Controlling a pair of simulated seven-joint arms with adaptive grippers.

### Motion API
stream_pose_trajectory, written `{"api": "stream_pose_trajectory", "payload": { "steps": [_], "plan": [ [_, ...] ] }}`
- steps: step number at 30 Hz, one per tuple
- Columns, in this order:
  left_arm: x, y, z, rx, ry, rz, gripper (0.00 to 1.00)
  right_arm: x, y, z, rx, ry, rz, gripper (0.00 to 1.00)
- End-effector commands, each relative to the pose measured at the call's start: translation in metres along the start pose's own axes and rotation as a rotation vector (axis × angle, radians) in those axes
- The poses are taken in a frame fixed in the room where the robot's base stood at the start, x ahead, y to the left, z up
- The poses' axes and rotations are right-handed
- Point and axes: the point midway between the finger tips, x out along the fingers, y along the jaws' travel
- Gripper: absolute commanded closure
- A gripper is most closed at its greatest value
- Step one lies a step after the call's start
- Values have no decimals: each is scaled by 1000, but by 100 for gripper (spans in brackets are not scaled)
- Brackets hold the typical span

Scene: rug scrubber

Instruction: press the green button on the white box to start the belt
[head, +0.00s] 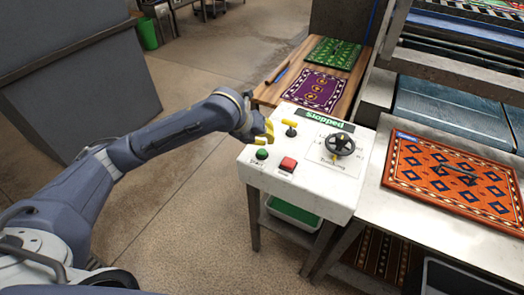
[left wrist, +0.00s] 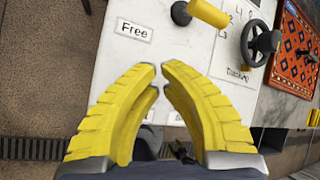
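The white box (head: 325,187) stands in the middle of the head view, with the green button (head: 262,154) on its top near the front left corner. My left gripper (head: 269,131) is above the box's left edge, behind the green button and apart from it in the picture. In the left wrist view its yellow fingers (left wrist: 159,68) meet or nearly meet at the tips, with nothing visible between them. The white box (left wrist: 185,60) lies beyond them. The green button cannot be made out there. My right gripper is in neither view.
A red button (head: 288,164) is right of the green one. A yellow-handled switch (head: 291,131), a black handwheel (head: 341,145) and a "Stopped" sign (head: 322,117) stand farther back. An orange rug (head: 455,180) lies to the right. Open floor lies left of the box.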

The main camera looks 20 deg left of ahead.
Motion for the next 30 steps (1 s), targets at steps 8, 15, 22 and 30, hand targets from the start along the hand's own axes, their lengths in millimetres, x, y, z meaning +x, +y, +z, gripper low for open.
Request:
{"api": "stream_pose_trajectory", "payload": {
  "steps": [8,15,22,30],
  "plan": [
    [7,4,-4,1,0,1,100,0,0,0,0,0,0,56],
    [8,4,-4,1,0,0,100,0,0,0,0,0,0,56],
    [7,4,-4,1,0,0,100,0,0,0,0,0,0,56],
    [7,4,-4,1,0,0,100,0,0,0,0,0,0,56]
  ]
}}
